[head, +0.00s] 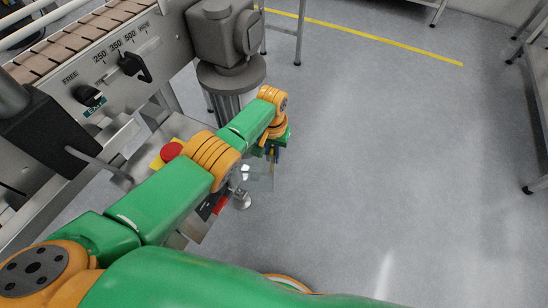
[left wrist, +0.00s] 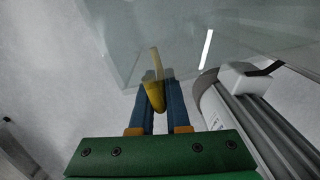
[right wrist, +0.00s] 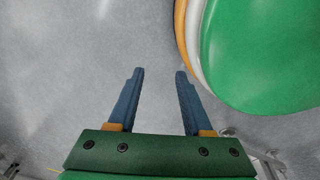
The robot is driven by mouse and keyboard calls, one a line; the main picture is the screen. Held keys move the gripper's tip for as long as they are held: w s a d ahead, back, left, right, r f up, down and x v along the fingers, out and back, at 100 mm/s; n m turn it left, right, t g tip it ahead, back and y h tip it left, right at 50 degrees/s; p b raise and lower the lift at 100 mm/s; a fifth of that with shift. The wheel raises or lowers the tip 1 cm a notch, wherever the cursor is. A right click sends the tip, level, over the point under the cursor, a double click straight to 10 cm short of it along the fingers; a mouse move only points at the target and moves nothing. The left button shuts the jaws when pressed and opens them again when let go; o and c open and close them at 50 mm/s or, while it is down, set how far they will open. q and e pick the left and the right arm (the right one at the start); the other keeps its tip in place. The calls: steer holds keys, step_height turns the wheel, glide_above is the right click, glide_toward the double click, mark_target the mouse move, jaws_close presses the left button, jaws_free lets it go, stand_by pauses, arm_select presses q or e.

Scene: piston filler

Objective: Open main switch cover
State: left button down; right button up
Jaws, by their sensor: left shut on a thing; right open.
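The main switch cover (head: 262,176) is a clear panel below my left gripper (head: 273,149) in the head view. In the left wrist view the clear sheet (left wrist: 225,30) spans the upper part, ahead of the fingers. My left gripper (left wrist: 158,78) is shut on a yellow handle (left wrist: 153,92) that extends toward this sheet. The cover's hinge and exact angle are hard to make out. A red part (head: 221,205) on a dark panel shows beneath my left arm, partly hidden. My right gripper (right wrist: 160,72) is open and empty, above bare floor in the right wrist view.
A red stop button (head: 171,150) on a yellow plate sits beside my left arm. The machine front with a black knob (head: 135,66) stands at the upper left, near a grey motor (head: 224,32). The floor (head: 400,160) to the right is clear.

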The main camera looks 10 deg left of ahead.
mark_target(272, 147)
steer(key=shift+s, duration=0.1)
arm_select(q)
steer(key=c, duration=0.9)
jaws_free()
steer(key=shift+a, duration=0.1)
arm_select(e)
steer(key=shift+s, duration=0.2)
arm_select(q)
step_height(272, 147, up, 4)
steer(key=p, duration=0.3)
steer(key=shift+p, duration=0.35)
step_height(272, 147, up, 3)
steer(key=shift+f+p, duration=0.1)
steer(key=shift+p, duration=0.85)
steer(key=shift+r, duration=0.25)
steer(key=shift+f, duration=0.1)
arm_select(e)
step_height(272, 147, up, 5)
steer(key=s+a, duration=0.2)
steer(key=shift+a+r+g, duration=0.15)
steer(key=shift+g, duration=0.15)
steer(key=shift+w, duration=0.1)
